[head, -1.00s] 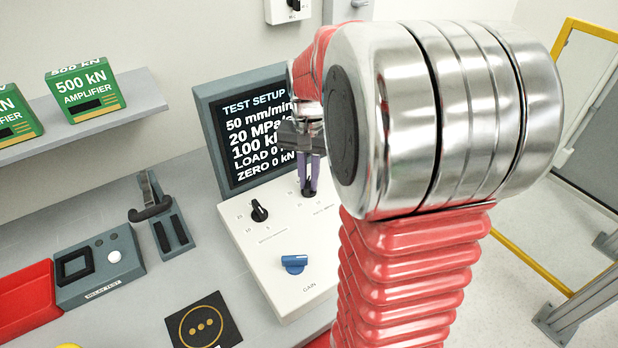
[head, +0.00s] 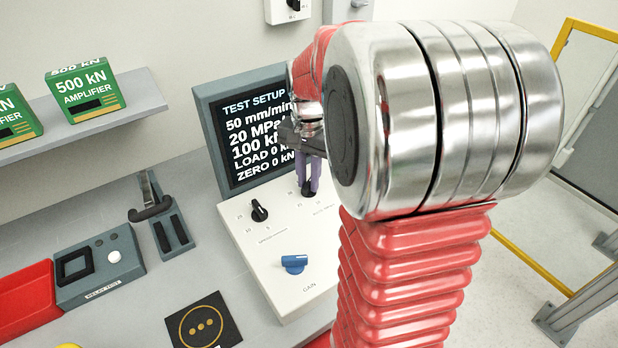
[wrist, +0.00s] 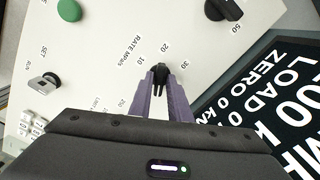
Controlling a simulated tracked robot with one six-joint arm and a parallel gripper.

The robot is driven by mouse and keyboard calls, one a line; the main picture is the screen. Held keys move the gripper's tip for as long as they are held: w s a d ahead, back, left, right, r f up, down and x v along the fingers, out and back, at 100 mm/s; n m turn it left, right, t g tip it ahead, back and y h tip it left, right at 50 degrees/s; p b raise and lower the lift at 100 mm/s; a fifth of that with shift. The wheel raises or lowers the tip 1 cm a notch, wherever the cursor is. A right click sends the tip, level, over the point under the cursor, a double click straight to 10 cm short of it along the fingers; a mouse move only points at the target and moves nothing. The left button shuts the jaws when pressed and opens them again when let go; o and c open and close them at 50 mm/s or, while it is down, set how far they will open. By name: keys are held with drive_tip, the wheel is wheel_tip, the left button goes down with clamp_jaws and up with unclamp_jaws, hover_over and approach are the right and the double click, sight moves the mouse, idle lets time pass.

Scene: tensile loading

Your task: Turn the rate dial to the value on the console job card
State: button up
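The rate dial (wrist: 160,71) is a small black knob on the white console panel (head: 285,228), below printed marks 10, 20 and 30. Its upper end seems to face near the 20 mark; the exact setting is hard to tell. My gripper (wrist: 161,82) has its two purple fingers on either side of this dial and appears shut on it. The head view also shows the gripper (head: 309,188) at the dial, with my arm hiding the panel's right part. The job card screen (head: 250,130) reads TEST SETUP, 50 mm/min, 20 MPa, 100 kN; line ends are covered.
Another black dial (head: 259,211) and a blue GAIN knob (head: 294,264) sit nearby on the panel. The wrist view shows a green button (wrist: 69,10) and a SET key switch (wrist: 45,82). The screen stands close beside the gripper.

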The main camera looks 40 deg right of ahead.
drive_tip(key=shift+o, duration=1.4)
wheel_tip(320, 180, up, 14)
drive_tip(key=shift+f, duration=0.15)
drive_tip(key=n+t, duration=0.1)
drive_tip(key=n, duration=0.4)
approach(308, 180)
drive_tip(key=a, duration=0.3)
drive_tip(key=s+a+n+t, duration=0.2)
drive_tip(key=s+a+n, duration=0.1)
drive_tip(key=s+a, duration=0.3)
drive_tip(key=s+a+n+t, duration=0.2)
drive_tip(key=s+a+n, duration=0.2)
drive_tip(key=a, duration=0.7)
drive_tip(key=shift+s+f+n+t, duration=0.3)
drive_tip(key=shift+s+f, duration=0.05)
drive_tip(key=shift+s, duration=0.5)
